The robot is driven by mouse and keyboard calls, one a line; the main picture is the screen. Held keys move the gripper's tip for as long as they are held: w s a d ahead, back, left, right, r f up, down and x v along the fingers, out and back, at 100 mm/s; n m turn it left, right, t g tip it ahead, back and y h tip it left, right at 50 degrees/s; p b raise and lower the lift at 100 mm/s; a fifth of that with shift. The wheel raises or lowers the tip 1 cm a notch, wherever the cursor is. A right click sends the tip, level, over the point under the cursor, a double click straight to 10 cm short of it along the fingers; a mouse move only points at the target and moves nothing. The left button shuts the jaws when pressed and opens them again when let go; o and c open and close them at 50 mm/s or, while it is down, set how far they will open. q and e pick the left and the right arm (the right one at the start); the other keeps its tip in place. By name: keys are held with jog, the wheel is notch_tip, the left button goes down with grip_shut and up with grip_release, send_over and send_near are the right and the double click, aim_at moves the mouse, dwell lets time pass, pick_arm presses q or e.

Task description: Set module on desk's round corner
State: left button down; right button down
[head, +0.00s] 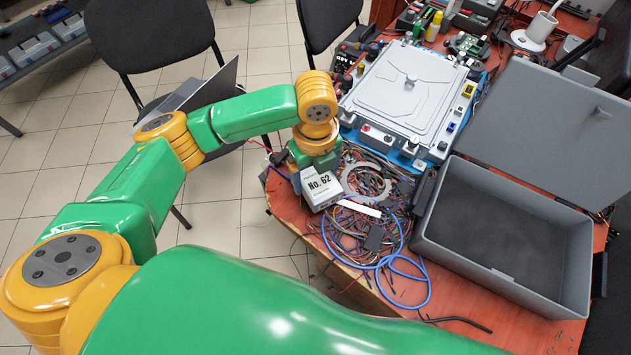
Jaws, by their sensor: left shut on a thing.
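A small white-grey module marked "No. 62" (321,189) is at the left edge of the desk. My left gripper (318,168) is above it and shut on its upper end; the fingers are mostly hidden by the wrist. The desk (464,336) has a reddish-orange top, and its rounded corner is near the module at the left. I cannot tell whether the module touches the desk top. My right gripper is not in view.
Tangled wires and a blue cable (428,283) lie right of the module. A grey lidded unit (407,85) stands behind. An open grey case (505,222) fills the right side. Chairs (150,40) and tiled floor lie left.

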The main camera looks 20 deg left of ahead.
aim_at(316, 177)
pick_arm(q)
notch_tip(316, 177, down, 2)
jog(key=shift+f, duration=0.15)
grip_release()
jog(key=shift+s+f, duration=0.1)
notch_tip(316, 177, up, 12)
jog(key=shift+d+r+p, duration=0.1)
jog(key=shift+r+p, duration=0.05)
jog(key=shift+p, duration=0.45)
